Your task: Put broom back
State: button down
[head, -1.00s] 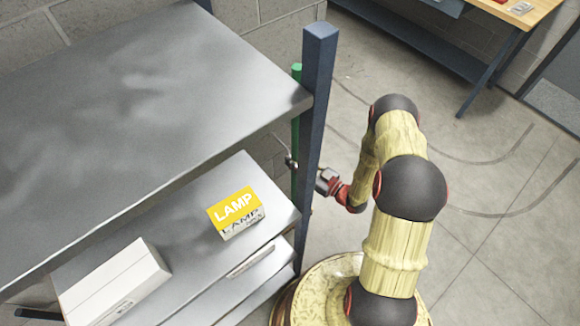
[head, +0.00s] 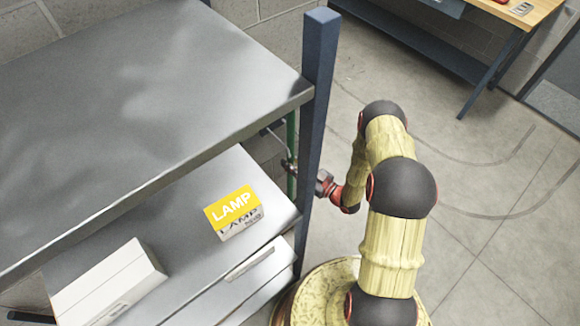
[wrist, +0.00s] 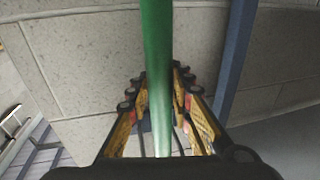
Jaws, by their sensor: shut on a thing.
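The broom shows only as its green handle (head: 291,135), upright behind the blue shelf post, with its top at the corner of the upper shelf. In the wrist view the green handle (wrist: 158,70) runs between my gripper's fingers. My gripper (head: 290,167) is shut on the handle, partly hidden by the post in the head view; its fingers (wrist: 158,100) flank the handle in the wrist view. The broom's head and lower end are hidden. I cannot tell where its holder is.
The blue post (head: 319,80) stands close to my gripper and arm. The grey upper shelf (head: 150,110) overhangs a lower shelf with a yellow LAMP box (head: 234,211) and a white box (head: 112,285). A workbench (head: 470,45) stands at the back right.

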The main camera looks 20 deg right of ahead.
jog(key=shift+w+f+b, duration=0.25)
jog(key=shift+f+b, duration=0.35)
jog(key=shift+f, duration=0.8)
jog(key=c, duration=1.7)
grip_release()
jog(key=shift+s+a, duration=0.1)
jog(key=shift+o, duration=0.4)
jog(key=p+v, duration=0.2)
jog(key=v, duration=1)
